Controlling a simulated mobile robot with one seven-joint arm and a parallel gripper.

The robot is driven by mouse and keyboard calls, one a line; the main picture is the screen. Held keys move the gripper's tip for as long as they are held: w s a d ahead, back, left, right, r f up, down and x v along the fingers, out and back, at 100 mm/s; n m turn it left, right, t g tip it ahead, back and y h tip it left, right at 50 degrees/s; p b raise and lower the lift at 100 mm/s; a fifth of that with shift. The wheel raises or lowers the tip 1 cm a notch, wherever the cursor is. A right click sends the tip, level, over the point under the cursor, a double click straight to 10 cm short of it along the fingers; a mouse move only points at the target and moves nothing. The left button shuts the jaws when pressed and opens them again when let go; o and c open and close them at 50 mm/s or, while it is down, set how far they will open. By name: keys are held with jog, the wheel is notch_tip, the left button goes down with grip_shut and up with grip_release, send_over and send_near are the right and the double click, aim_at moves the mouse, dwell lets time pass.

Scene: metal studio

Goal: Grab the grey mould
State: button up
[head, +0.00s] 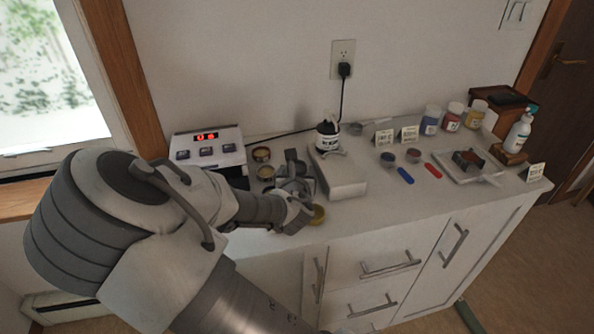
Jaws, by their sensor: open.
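A dark grey block-like piece with a reddish-brown part (467,160), which looks like the grey mould, sits on a pale tray (453,174) at the right of the counter. It is small, and its exact shape is hard to tell. My gripper (300,188) is at the left part of the counter, far to the left of that piece. It is open, and nothing shows held in it. My arm hides part of the counter there, and small round tins (262,155) are close beside the gripper.
A white box-like device (342,178) with a dark-and-white pot (327,138) stands right of my gripper. A white unit with red digits (207,147) is at left. The counter's middle front is fairly clear.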

jog(key=c, duration=1.1)
